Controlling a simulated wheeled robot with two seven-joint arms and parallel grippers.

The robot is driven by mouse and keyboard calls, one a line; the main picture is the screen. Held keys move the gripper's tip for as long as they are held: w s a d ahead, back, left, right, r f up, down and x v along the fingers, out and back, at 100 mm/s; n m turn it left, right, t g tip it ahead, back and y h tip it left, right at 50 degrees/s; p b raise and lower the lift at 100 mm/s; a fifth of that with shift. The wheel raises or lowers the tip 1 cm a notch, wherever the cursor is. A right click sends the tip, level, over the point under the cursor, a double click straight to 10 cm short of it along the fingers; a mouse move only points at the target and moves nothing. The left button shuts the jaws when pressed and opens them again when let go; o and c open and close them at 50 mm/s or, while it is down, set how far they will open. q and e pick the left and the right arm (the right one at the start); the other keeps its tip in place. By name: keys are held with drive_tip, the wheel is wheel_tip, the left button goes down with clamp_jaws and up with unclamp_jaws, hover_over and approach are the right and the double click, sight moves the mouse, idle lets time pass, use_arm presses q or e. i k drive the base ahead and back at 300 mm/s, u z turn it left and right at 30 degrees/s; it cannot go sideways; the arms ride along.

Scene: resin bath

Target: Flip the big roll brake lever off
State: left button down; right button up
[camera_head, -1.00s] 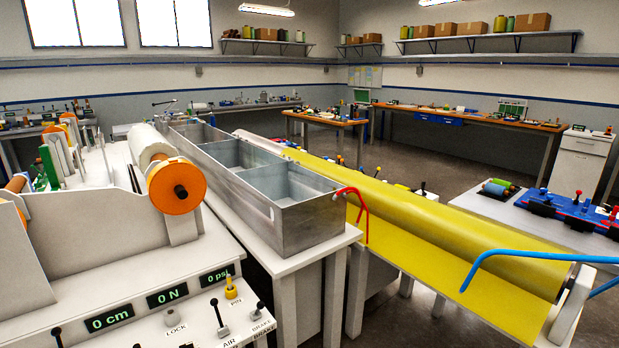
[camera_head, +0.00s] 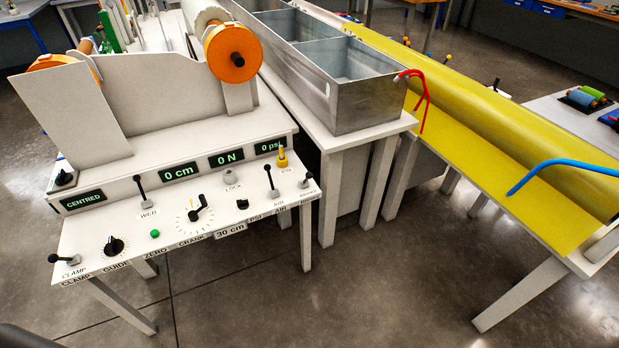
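A short black-knobbed lever (camera_head: 307,181) stands at the right end of the white control panel (camera_head: 110,217), above a small label that seems to read BRAKE. Its exact lean is too small to tell. A taller black lever (camera_head: 271,178) stands just left of it, by the AIR label. I cannot tell for sure which lever belongs to the big roll. An orange-flanged roll (camera_head: 232,53) sits on the machine above the panel. A long yellow roll (camera_head: 490,105) lies on the right. Neither of my grippers is in view.
Floor in front is clear.

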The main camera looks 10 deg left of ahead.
sight(308, 175)
drive_tip(key=k, duration=0.55)
drive_tip(key=z, duration=0.7)
drive_tip(key=i, duration=0.9)
drive_tip(key=u, duration=0.1)
